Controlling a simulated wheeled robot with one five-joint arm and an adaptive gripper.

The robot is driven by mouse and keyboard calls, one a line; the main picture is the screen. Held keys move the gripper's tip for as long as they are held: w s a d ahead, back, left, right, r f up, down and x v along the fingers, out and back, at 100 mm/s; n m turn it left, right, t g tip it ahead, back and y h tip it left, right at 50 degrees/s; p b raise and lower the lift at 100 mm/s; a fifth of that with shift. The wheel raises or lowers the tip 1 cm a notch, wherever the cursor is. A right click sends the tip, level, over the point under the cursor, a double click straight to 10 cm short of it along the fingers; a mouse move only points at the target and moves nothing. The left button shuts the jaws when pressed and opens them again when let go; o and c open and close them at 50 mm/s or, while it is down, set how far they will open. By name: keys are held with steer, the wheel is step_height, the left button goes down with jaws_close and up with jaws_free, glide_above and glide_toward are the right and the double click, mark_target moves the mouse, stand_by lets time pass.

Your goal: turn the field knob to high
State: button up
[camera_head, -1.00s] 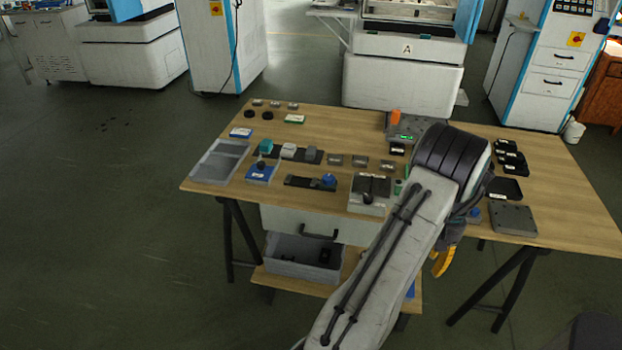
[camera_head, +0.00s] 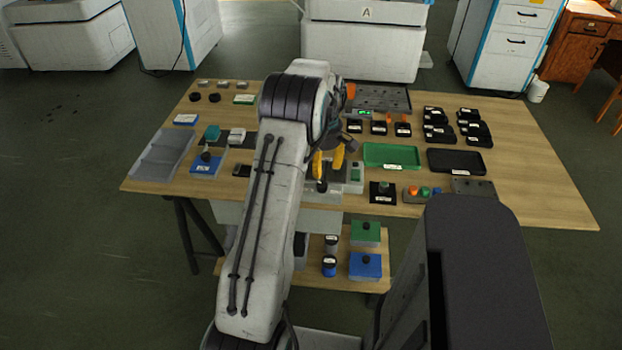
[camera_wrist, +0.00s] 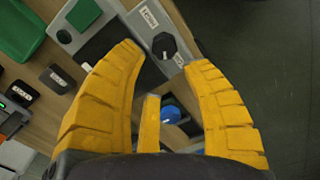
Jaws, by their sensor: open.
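The label text and the knob's setting are too small to read surely. In the head view the knob (camera_head: 321,186) shows at the front of the box, partly behind my arm. The knob appears between and just beyond the fingertips; I see no contact. My gripper (camera_head: 328,160) also shows in the head view.
A green tray (camera_head: 391,156) and black tray (camera_head: 456,161) stand to the right. Free floor lies beyond the table's front edge.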

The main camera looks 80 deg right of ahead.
mark_target(322, 184)
steer(key=shift+w+n, duration=0.1)
steer(key=shift+n, duration=0.4)
steer(key=shift+a+n, duration=0.15)
steer(key=shift+n, duration=0.75)
steer(key=n, duration=0.4)
steer(key=shift+a, duration=0.1)
steer(key=shift+f, duration=3.7)
jaws_close()
